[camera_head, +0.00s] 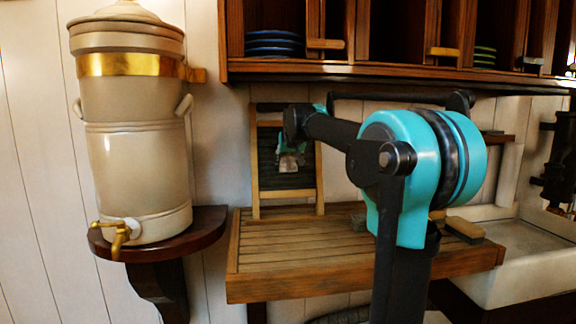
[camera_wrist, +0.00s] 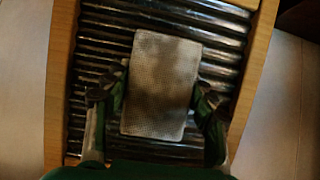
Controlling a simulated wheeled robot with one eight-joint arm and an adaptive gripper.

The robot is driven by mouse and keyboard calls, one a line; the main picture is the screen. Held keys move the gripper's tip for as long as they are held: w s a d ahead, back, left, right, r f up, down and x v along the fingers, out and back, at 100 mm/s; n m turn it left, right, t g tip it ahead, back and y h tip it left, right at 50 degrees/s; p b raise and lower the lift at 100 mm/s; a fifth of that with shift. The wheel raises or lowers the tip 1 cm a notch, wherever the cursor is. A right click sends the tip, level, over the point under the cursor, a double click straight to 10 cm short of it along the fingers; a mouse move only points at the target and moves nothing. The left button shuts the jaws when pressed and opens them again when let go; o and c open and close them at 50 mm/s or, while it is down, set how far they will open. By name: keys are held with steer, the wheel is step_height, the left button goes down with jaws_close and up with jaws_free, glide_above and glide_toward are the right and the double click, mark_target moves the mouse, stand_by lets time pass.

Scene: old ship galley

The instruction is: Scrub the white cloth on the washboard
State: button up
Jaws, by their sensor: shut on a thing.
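The white cloth (camera_wrist: 160,85) is a flat, pale rectangle with dark smudges, lying against the ribbed face of the washboard. The washboard (camera_wrist: 92,45) has dark metal ribs and a wooden frame. In the head view the washboard (camera_head: 256,180) stands upright at the back of the wooden counter, leaning near the wall. My gripper (camera_wrist: 158,103) is shut on the cloth, with one finger at each side edge. In the head view the cloth (camera_head: 291,161) shows as a small pale patch in front of the ribs, partly hidden by my gripper.
A slatted wooden counter (camera_head: 290,262) holds the washboard. A brush (camera_head: 464,230) lies at its right, beside a white sink (camera_head: 520,262). A large ceramic water dispenser (camera_head: 135,160) stands on a shelf at left. A wooden cupboard (camera_head: 400,72) hangs low above.

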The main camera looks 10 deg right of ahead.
mark_target(288, 174)
steer(key=shift+w+r, duration=0.25)
steer(key=shift+r, duration=0.65)
steer(key=shift+w+r, duration=0.3)
steer(key=shift+r, duration=0.65)
steer(key=shift+w+r, duration=0.25)
steer(key=shift+r, duration=0.65)
steer(key=shift+s+f, duration=0.5)
steer(key=shift+f, duration=1.3)
steer(key=shift+s+f, duration=0.5)
steer(key=shift+f, duration=1.3)
steer(key=shift+s+f, duration=0.5)
steer(key=shift+f, duration=1.3)
steer(key=shift+w+r, duration=0.5)
steer(key=shift+r, duration=1.3)
steer(key=shift+w+r, duration=0.55)
steer(key=shift+r, duration=1.3)
steer(key=shift+w+r, duration=0.5)
steer(key=shift+r, duration=1.3)
steer(key=shift+s, duration=0.1)
steer(key=shift+s+r, duration=0.25)
steer(key=shift+s, duration=0.7)
steer(key=shift+s+r, duration=0.25)
steer(key=shift+s, duration=0.7)
steer(key=shift+s+r, duration=0.25)
steer(key=shift+s, duration=0.7)
steer(key=shift+s+r, duration=0.2)
steer(key=shift+s, duration=0.55)
steer(key=shift+s+r, duration=0.2)
steer(key=shift+s, duration=0.5)
